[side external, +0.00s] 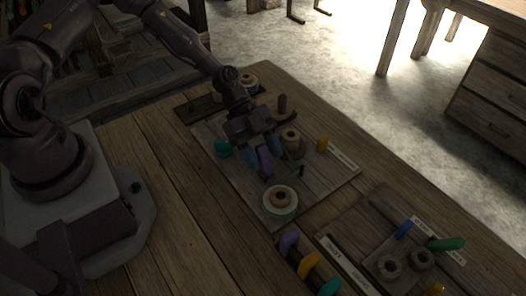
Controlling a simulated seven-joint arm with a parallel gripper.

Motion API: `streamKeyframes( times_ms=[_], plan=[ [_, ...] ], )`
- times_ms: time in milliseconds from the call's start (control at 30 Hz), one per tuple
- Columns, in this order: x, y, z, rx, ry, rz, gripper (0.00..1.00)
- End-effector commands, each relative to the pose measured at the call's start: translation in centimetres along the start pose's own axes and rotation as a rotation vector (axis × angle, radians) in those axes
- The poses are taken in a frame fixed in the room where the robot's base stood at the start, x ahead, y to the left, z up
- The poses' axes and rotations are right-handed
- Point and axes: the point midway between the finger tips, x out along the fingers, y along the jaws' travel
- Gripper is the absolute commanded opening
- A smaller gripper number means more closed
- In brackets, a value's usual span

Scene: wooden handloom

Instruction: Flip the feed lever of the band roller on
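A wooden board (318,190) on the bench carries a pale roller (291,138) and a larger pale spool on a round base (281,201). I cannot tell which of these is the band roller. A yellow lever or knob (322,144) stands near a label strip, and a teal one (223,147) is at the board's left. My gripper (264,158) points down over the middle of the board, left of the pale roller. Blue and purple parts show below its body. I cannot tell whether a lever is between the fingers, and the fingertip gap is unclear.
A second board (365,222) at lower right holds dark rings (420,259), a blue lever (404,230) and a green lever (447,244). Purple (289,239), yellow (309,262) and teal handles stand in a row at the front. The bench left of the boards (190,220) is clear.

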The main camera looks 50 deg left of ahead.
Motion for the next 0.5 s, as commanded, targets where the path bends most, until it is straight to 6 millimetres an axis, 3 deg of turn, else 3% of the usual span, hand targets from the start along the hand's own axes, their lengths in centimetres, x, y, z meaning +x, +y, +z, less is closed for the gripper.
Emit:
streamKeyframes(
  times_ms=[267,367,500],
  plan=[
    [-0.3,0.0,0.0,-0.001,0.0,0.001,0.51],
    [-1.3,0.0,0.0,-0.002,0.0,-0.001,0.51],
    [-4.0,-0.1,0.1,-0.003,-0.001,-0.005,0.51]
  ],
)
